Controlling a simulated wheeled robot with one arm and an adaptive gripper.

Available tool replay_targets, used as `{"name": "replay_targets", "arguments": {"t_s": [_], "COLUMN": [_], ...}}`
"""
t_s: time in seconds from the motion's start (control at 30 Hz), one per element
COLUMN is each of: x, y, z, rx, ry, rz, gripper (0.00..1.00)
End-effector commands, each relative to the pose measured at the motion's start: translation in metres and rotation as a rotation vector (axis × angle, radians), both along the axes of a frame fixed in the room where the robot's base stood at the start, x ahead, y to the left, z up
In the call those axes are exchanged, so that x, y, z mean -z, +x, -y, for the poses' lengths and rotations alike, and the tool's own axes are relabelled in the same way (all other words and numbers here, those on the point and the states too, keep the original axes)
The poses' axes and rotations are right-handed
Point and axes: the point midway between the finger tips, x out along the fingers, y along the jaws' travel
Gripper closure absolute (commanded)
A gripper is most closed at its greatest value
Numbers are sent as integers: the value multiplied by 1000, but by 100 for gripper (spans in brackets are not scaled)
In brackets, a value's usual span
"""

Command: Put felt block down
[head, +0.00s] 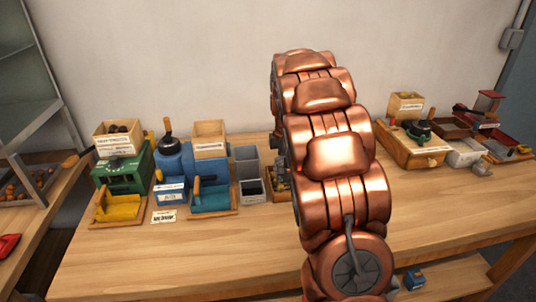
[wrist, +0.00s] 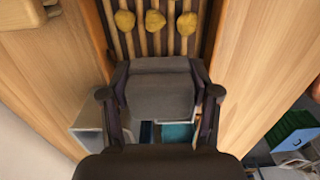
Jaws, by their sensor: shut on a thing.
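The felt block (wrist: 160,92) is a dark grey, roughly square block in the middle of the wrist view. My gripper (wrist: 160,78) is shut on it, with one dark finger against each side. Beyond the block is a slatted wooden rack (wrist: 176,45) with three yellow lumps on it. I cannot tell whether the block touches anything below. In the head view my copper arm hides the gripper and the block.
In the head view, a green machine (head: 122,172) and a blue machine (head: 174,165) stand left on the wooden table (head: 240,245). Grey bins (head: 247,160) stand by my arm. A wooden tray (head: 410,148) and other boxes stand at right. The front left tabletop is clear.

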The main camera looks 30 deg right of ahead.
Motion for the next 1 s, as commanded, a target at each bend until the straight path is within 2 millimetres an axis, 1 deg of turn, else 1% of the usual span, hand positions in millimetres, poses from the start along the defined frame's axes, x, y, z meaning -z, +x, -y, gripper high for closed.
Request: {"name": "replay_targets", "arguments": {"t_s": [0.1, 0.4, 0.8, 1.0], "x": [1, 5, 8, 10], "y": [15, 51, 93, 111], "z": [5, 18, 32, 38], "rx": [0, 0, 0, 0], "ry": [0, 0, 0, 0], "rz": [-1, 0, 2, 2], "gripper": [97, 97, 97, 97]}}
